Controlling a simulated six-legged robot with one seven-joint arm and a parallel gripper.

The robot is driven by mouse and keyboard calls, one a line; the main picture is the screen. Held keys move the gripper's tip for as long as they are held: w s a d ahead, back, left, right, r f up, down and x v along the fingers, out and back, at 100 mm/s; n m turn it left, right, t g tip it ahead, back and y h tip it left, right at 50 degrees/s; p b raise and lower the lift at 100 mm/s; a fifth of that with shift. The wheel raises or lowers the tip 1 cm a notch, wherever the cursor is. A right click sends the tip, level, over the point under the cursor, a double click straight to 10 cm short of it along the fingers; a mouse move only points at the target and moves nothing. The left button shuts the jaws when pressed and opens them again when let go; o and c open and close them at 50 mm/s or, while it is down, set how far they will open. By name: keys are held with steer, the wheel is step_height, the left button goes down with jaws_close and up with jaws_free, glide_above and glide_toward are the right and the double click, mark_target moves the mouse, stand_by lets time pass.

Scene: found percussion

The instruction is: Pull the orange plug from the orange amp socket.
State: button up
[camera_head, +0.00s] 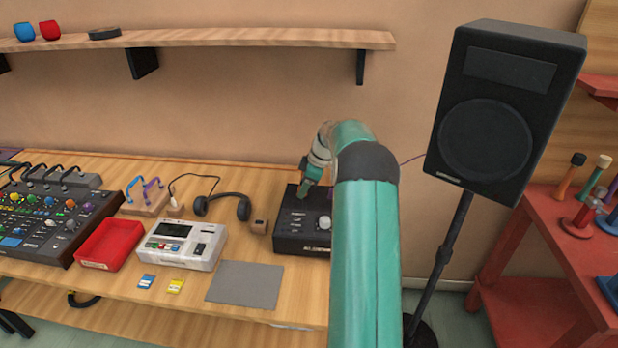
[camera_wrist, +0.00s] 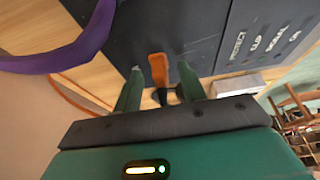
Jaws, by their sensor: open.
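The orange plug (camera_wrist: 158,69) sits at the edge of the dark amp (camera_wrist: 205,32) in the wrist view, with a black end pointing toward my gripper. My gripper (camera_wrist: 160,76) is open, with one green finger on each side of the plug. I cannot tell whether either finger touches it. The orange socket itself is not clearly visible. In the head view, my gripper (camera_head: 308,191) is over the back of the black amp (camera_head: 300,240). My arm covers the amp's right side, and the plug is hidden there.
In the head view, headphones (camera_head: 222,203), a white device (camera_head: 182,244) and a grey mat (camera_head: 245,284) lie left of the amp. A speaker (camera_head: 490,125) stands at right.

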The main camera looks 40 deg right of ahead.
steer(key=shift+w+a+f, duration=0.1)
steer(key=shift+f, duration=0.1)
jaws_close()
steer(key=shift+r, duration=0.15)
steer(key=shift+r, duration=0.8)
steer(key=shift+r, duration=0.2)
steer(key=shift+r, duration=1.45)
